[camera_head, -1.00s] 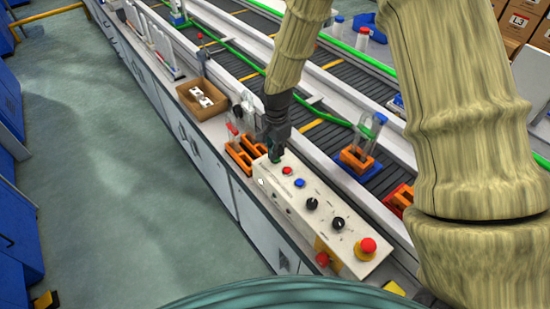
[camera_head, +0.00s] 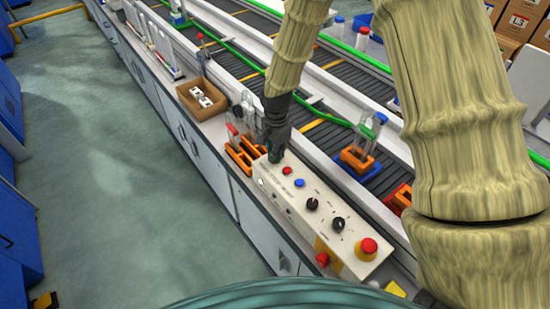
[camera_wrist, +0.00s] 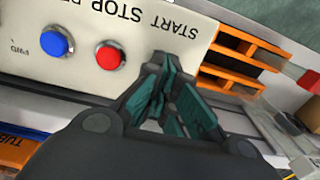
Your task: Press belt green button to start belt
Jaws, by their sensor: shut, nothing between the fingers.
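The belt control box (camera_head: 322,222) is a cream panel with a red button (camera_head: 287,170), a blue button (camera_head: 299,183), two black knobs and a red emergency stop (camera_head: 368,245). My gripper (camera_head: 276,160) is shut and empty, pointing down over the far-left end of the panel. In the wrist view, its fingertips (camera_wrist: 162,60) are at the START label, beside the red button (camera_wrist: 109,56) marked STOP. The blue button (camera_wrist: 55,43) is further left. The green button does not show; the gripper covers the spot by START. Contact with it cannot be told.
Orange racks (camera_head: 243,155) with tubes stand just beyond the panel. A cardboard box (camera_head: 202,98) with white parts sits further back. The conveyor belt (camera_head: 318,133) runs alongside on the right, carrying an orange rack (camera_head: 356,160). The floor on the left is clear.

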